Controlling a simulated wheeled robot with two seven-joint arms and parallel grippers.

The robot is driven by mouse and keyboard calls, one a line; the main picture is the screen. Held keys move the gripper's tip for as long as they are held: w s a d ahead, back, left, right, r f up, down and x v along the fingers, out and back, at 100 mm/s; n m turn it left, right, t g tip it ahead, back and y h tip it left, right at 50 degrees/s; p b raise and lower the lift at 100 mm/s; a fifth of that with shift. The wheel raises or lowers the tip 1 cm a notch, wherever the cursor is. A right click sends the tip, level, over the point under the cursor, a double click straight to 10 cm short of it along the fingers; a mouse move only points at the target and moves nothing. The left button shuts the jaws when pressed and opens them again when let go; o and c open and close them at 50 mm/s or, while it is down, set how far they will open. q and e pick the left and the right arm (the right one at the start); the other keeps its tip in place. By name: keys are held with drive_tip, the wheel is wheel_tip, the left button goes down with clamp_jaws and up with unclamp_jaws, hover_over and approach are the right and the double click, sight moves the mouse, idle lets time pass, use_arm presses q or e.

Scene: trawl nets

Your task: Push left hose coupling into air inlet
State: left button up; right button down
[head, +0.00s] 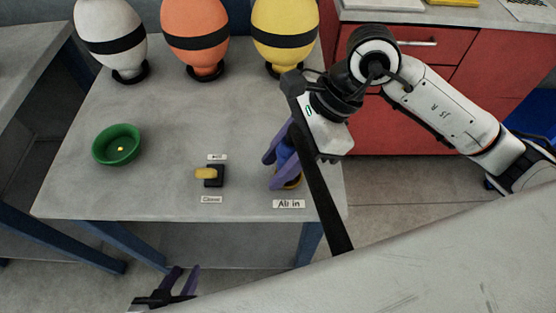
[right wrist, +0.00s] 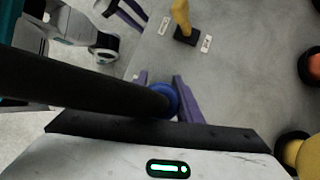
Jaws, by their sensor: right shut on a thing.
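My right gripper (head: 272,172) is shut on the blue hose coupling (head: 287,160), low over the table's right front. The coupling, at the end of a thick black hose (head: 325,205), also shows between the purple fingers in the right wrist view (right wrist: 171,97). A brass-coloured part (head: 293,183), seemingly the air inlet, shows just below the coupling, behind the "Air in" label (head: 289,204). The fingers and hose partly hide it. I cannot tell whether coupling and inlet touch. My left gripper (head: 185,270) is open and empty, in front of the table's front edge.
A yellow-handled valve (head: 206,174) on a black base stands left of the inlet, between two small labels. A green bowl (head: 117,145) holds a small yellow thing. White, orange and yellow floats line the back. The table between bowl and valve is clear.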

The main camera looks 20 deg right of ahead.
sight(299, 143)
drive_tip(key=shift+f+b, duration=0.55)
drive_tip(key=shift+f, duration=0.05)
drive_tip(key=c, duration=1.2)
unclamp_jaws()
drive_tip(key=v, duration=0.9)
drive_tip(key=shift+d+r, duration=0.2)
drive_tip(key=shift+r, duration=0.15)
drive_tip(key=shift+d+r, duration=0.1)
drive_tip(key=shift+r, duration=0.15)
drive_tip(key=shift+r, duration=0.1)
